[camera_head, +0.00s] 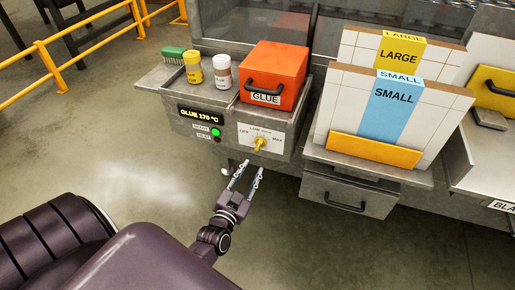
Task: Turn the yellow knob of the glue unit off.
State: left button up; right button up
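The yellow knob (260,143) sits on a white dial plate (259,136) marked OFF, LOW and MAX on the glue unit's front. The knob's exact setting is too small to tell. The glue unit (207,140) shows a display reading GLUE 170 °C (201,116) and a lit green light (216,132). The orange glue box (273,76) stands on top. My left gripper (242,170) is just below the knob with its fingers apart and nothing between them. It seems not to touch the knob. My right gripper is not in view.
Yellow railing (55,68) stands left. The floor in front is clear.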

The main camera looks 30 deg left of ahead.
aim_at(258, 147)
pick_arm(q)
jog(key=w, duration=0.1)
jog(key=w+a+r, duration=0.2)
jog(key=w, duration=0.1)
jog(key=shift+w+a+r, duration=0.1)
jog(key=shift+x, duration=1.1)
jog(key=shift+w, duration=0.6)
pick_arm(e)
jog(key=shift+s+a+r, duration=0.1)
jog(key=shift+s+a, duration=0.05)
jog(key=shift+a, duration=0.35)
pick_arm(q)
jog(key=shift+c, duration=0.4)
grip_shut()
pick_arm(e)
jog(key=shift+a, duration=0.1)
